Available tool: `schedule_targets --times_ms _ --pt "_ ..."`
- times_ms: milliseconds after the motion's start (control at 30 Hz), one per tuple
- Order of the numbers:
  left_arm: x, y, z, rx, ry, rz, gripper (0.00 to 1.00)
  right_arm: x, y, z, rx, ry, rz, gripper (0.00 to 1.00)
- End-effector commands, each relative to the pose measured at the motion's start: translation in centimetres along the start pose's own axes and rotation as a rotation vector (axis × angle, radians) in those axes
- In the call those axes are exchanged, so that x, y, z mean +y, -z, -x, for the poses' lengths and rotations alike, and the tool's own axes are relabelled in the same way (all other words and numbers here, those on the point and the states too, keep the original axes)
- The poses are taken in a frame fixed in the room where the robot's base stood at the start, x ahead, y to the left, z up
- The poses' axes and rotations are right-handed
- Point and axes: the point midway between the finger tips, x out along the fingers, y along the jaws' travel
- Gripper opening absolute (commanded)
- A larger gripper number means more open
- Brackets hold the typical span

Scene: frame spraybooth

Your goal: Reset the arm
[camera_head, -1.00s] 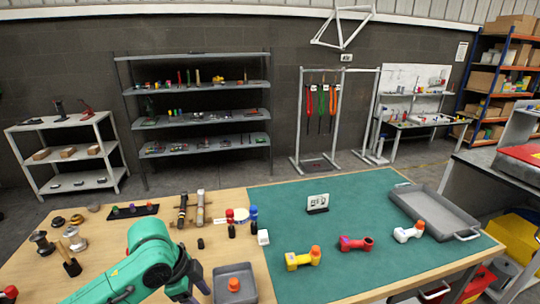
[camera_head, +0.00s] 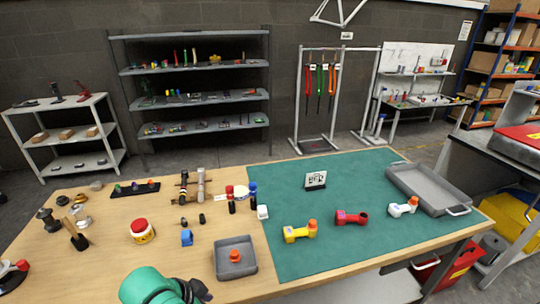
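My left arm shows as a green and black link at the bottom edge of the head view. It is low, in front of the wooden table (camera_head: 60,200), and the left gripper at its end cannot be made out. My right arm and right gripper are out of the picture.
A grey square tray (camera_head: 220,270) with an orange piece (camera_head: 235,256) sits near the front edge. A red-capped jar (camera_head: 142,231) stands left of it. A green mat (camera_head: 330,225) carries yellow (camera_head: 300,232), red (camera_head: 351,217) and white (camera_head: 403,207) fittings, and a large grey tray (camera_head: 395,178).

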Motion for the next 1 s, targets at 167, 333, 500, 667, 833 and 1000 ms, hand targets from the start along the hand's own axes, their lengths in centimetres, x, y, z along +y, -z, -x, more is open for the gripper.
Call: schedule_targets --times_ms 167,333,500,667,833,1000 --pt "-0.7 -5.7 0.3 -0.052 0.105 0.270 0.61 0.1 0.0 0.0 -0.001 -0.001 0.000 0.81" --pt "-1.3 -12.3 1.8 -0.150 0.235 0.502 0.61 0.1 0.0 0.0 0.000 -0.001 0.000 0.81" --pt "-2.0 -15.1 -3.7 -0.190 0.247 0.524 0.61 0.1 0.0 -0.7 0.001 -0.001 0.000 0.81" --pt "-1.9 -18.2 -10.1 -0.216 0.233 0.521 0.61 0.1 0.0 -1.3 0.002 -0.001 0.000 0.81" --pt "-0.8 -23.9 -17.8 -0.255 0.215 0.518 0.61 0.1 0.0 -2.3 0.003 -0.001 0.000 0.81" --pt "2.8 -34.0 -25.8 -0.314 0.191 0.513 0.61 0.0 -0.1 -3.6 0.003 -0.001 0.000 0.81"
